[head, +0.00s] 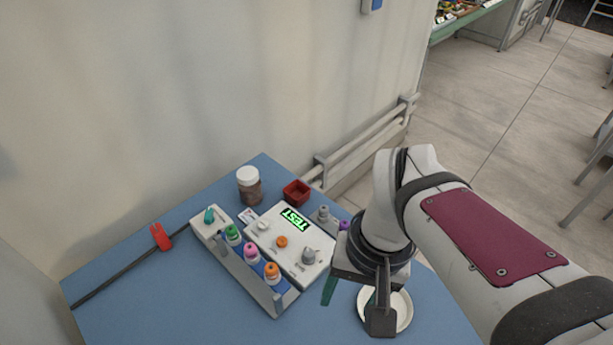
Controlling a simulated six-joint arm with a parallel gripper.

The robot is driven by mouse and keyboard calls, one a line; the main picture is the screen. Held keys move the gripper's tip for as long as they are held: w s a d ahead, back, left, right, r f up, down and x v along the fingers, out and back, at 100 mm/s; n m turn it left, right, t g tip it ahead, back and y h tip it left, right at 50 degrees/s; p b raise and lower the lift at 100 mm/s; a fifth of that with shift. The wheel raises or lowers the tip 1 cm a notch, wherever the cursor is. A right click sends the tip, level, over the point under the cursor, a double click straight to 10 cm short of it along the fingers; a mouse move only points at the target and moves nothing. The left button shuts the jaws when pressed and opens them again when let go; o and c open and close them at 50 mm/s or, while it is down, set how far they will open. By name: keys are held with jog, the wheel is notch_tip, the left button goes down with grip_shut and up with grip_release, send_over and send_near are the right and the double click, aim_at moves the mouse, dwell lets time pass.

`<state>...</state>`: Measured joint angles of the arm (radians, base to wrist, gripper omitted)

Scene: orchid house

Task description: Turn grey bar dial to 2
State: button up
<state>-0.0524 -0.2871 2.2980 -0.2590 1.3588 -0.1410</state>
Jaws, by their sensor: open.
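A white panel box (290,262) lies on the blue table with a lit green display (296,219) that reads TEST. The grey dial (309,257) is at the box's right end. Its pointing and any numbers around it are too small to read. An orange knob (282,241) and a whitish knob (263,226) sit on the same face. My gripper (356,304) is open to the right of the box, apart from the grey dial, above the table's right part. A dark finger shows; the other side is partly hidden.
A brown jar (249,186), red tray (296,192) and grey-capped bottle (323,214) stand behind. A white dish (402,310) lies under my gripper.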

jog(key=w+a+f+n, duration=0.25)
jog(key=w+n, duration=0.25)
jog(key=w, duration=0.8)
jog(key=n+h, duration=0.1)
jog(key=n, duration=0.1)
send_over(309, 252)
jog(key=f, duration=0.2)
notch_tip(309, 252, down, 16)
jog(key=shift+r, duration=0.1)
grip_shut()
